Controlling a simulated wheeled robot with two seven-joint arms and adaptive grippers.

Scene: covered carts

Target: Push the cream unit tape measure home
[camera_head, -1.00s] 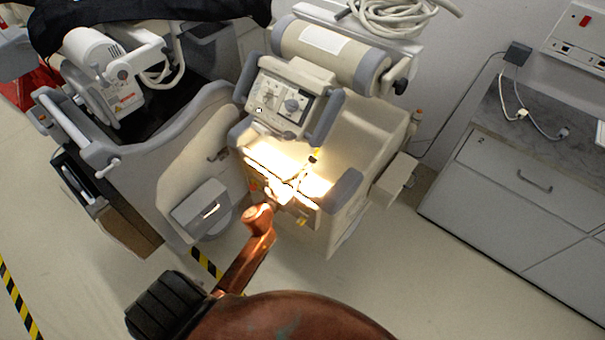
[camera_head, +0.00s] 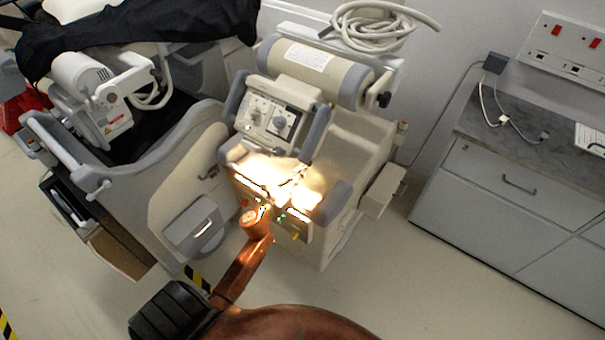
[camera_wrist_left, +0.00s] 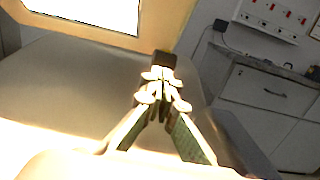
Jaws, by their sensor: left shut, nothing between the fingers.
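My left gripper (camera_head: 291,188) is over this ledge, hard to make out in the glare. In the left wrist view its fingers (camera_wrist_left: 163,82) are shut together and empty. A small dark block (camera_wrist_left: 164,60) shows just past the fingertips; I cannot tell whether it is the tape measure or whether they touch. I cannot pick out the tape measure surely. My right gripper is not in view.
Another covered cart (camera_head: 172,182) stands close on the left. A grey drawer cabinet (camera_head: 490,195) stands on the right under wall sockets (camera_head: 570,45). A hose coil (camera_head: 375,25) lies behind the cream unit. Floor (camera_head: 430,290) is clear at the lower right.

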